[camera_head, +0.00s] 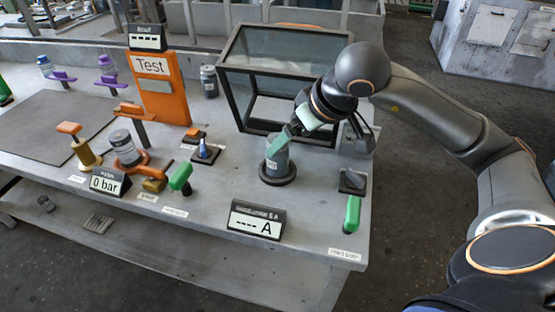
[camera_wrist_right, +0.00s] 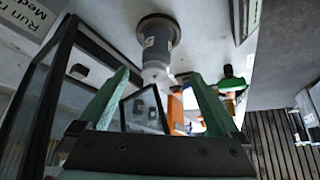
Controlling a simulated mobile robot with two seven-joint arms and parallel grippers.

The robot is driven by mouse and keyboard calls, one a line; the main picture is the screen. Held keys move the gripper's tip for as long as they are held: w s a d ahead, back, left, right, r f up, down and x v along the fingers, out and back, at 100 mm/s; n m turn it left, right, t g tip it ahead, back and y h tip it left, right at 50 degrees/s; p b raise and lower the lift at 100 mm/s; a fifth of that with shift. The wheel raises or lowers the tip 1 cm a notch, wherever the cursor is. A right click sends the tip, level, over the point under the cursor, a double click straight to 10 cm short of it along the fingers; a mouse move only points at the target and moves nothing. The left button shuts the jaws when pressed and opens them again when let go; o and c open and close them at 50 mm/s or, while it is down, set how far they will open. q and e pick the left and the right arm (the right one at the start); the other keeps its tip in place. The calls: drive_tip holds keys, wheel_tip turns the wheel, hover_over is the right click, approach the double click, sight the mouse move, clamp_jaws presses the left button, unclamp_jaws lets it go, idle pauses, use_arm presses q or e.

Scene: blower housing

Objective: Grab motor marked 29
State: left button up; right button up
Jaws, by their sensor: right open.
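A grey cylindrical motor (camera_head: 277,162) stands upright on a dark round base near the table's middle right. Its pale label is too small to read with certainty. It also shows in the right wrist view (camera_wrist_right: 158,42), beyond the fingertips. My right gripper (camera_head: 284,140) is at the motor's top, its green fingers pointing down toward it. In the wrist view the fingers of the right gripper (camera_wrist_right: 160,80) are spread apart with nothing clamped between them. Contact with the motor cannot be told. My left gripper is not in view.
A dark-framed glass case (camera_head: 262,45) stands close behind the motor. Another grey cylinder (camera_head: 124,150) sits in an orange fixture at left; a dark canister (camera_head: 209,82) stands behind. An ammeter display (camera_head: 256,222) and a green handle (camera_head: 352,214) are in front.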

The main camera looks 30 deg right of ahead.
drive_tip(key=x, duration=0.4)
drive_tip(key=shift+w+a+f, duration=0.1)
drive_tip(key=shift+f, duration=0.2)
drive_tip(key=x, duration=0.5)
drive_tip(key=shift+w+d+b, duration=0.3)
drive_tip(key=shift+b, duration=0.1)
drive_tip(key=shift+r, duration=0.15)
clamp_jaws()
